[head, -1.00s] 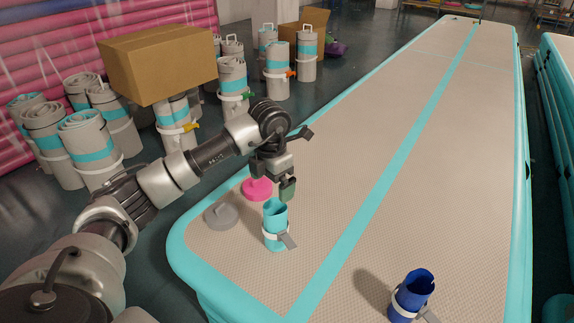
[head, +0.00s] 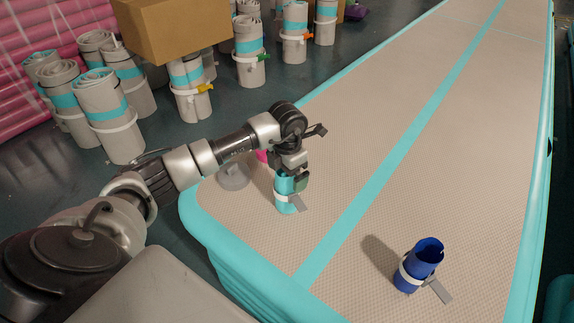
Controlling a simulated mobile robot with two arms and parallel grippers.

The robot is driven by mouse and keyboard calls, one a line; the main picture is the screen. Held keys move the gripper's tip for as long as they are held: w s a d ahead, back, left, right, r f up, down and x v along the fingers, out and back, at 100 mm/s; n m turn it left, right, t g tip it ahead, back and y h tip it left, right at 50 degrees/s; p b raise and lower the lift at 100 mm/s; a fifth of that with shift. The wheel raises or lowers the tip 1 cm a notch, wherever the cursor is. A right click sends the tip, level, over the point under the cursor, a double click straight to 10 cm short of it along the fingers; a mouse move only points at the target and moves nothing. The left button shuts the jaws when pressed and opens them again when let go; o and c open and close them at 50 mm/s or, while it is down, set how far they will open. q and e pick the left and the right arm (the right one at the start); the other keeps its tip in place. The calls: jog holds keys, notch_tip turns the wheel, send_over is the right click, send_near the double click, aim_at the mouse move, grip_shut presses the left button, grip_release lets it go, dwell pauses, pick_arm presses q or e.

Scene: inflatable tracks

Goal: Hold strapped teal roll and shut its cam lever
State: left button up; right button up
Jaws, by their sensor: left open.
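The teal roll (head: 284,207) stands upright on the inflatable track, with a white strap around it. Its grey cam lever (head: 298,203) sticks out to the lower right, away from the roll. My left gripper (head: 291,183) is open and right at the top of the roll, with its fingers overlapping the roll's upper part in the picture. I cannot tell whether the fingers touch it. My right gripper is not in view.
A blue roll (head: 422,262) with a white strap and its lever out stands at the lower right on the track (head: 370,130). A grey disc (head: 233,178) and a partly hidden pink disc (head: 262,156) lie beside the teal roll. Strapped rolls and a cardboard box (head: 170,27) stand beyond the track.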

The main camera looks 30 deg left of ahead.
pick_arm(q)
jog(key=shift+c, duration=0.3)
jog(key=c, duration=1.1)
jog(key=shift+o, duration=0.2)
jog(key=shift+f, duration=0.1)
dwell(0.5)
